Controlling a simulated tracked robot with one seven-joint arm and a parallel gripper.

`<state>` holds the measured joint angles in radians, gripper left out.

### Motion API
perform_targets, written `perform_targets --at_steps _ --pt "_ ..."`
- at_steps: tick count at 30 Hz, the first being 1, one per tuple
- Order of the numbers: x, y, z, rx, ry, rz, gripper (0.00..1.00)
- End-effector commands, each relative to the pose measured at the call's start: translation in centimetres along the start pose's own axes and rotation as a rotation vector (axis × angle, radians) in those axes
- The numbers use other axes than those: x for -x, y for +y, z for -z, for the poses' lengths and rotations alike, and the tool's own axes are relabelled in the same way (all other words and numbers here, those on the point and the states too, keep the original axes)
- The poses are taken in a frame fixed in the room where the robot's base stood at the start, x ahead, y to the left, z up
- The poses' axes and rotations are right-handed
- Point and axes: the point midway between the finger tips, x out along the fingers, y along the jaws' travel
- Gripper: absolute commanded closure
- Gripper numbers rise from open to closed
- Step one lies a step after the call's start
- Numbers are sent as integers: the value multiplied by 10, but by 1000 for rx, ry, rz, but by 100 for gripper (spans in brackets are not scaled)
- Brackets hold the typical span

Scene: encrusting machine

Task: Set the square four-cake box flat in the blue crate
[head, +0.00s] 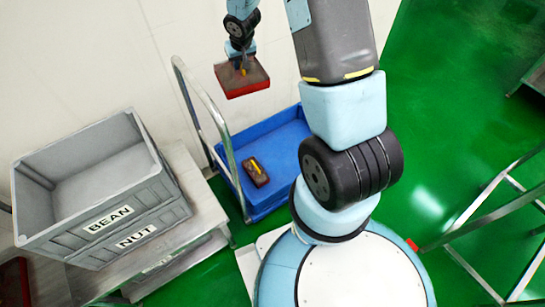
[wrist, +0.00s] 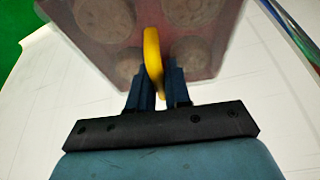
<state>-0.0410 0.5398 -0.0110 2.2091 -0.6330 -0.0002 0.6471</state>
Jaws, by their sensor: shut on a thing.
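The square four-cake box (head: 245,83) is red-edged with a brown top. It is held in the air above the back of the blue crate (head: 285,142), near the wall. My gripper (head: 243,68) is shut on it from above. In the wrist view my gripper (wrist: 156,82) closes on a yellow handle (wrist: 153,58) of the box, and round cakes show through the box's clear top (wrist: 150,25). A smaller dark box (head: 256,173) with a yellow handle lies in the crate's near left part. The rest of the crate floor looks bare, though my arm hides its right side.
A metal push handle (head: 215,125) stands along the crate's left side. Grey stacked crates labelled BEAN (head: 108,219) and NUT (head: 137,239) stand on a bench to the left. A metal frame (head: 490,215) stands at the right on open green floor.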

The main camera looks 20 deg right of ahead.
Motion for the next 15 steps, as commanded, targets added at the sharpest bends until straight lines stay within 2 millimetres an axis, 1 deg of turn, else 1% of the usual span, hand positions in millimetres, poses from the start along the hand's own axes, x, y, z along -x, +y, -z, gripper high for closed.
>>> perform_targets --at_steps 1,3,11,14,15 --pt "0 5 0 -9 0 -4 100" --pt "0 10 0 -16 0 -7 100" --pt "-1 13 0 -21 0 -8 100" --pt "-10 12 -4 -15 -3 -7 100" --pt "-16 10 -8 -10 -4 -4 100"
